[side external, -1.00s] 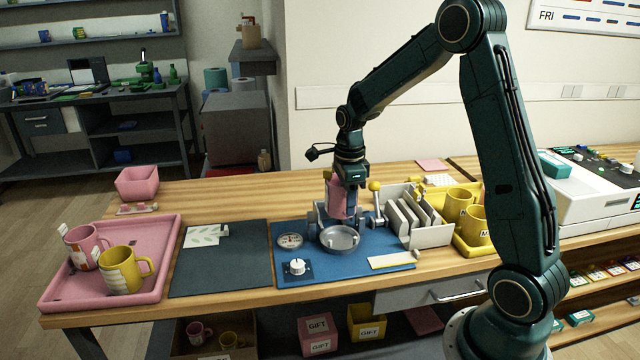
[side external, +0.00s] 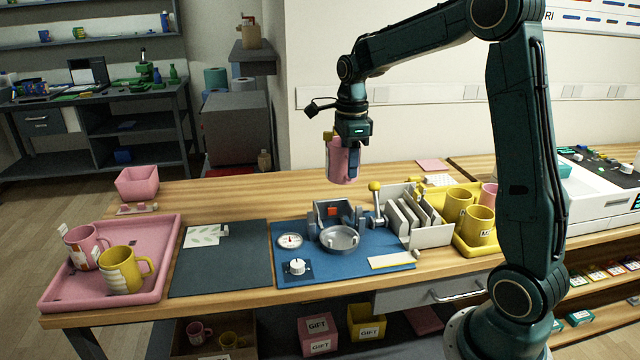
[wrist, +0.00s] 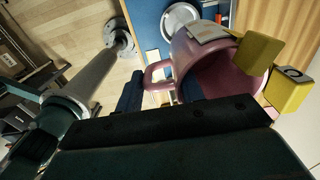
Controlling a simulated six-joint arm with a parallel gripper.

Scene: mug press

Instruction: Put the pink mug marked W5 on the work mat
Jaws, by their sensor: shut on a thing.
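A pink mug (side external: 342,162) hangs in my gripper (side external: 349,150), which is shut on it, high above the press. The wrist view shows the same mug (wrist: 187,62) with its open mouth towards the camera and its handle at the left. A pale label shows on it, but I cannot read W5. The dark grey work mat (side external: 220,272) lies to the left of the press, with a leaf-patterned card (side external: 205,236) at its back. The mug is behind and to the right of this mat, well above the table.
The press (side external: 338,238) stands on a blue mat (side external: 345,265) with a gauge, a knob and a yellow-balled lever (side external: 376,190). A pink tray (side external: 160,285) at left holds a pink and a yellow mug. A white rack (side external: 430,236) and a yellow tray (side external: 470,250) with mugs stand at right.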

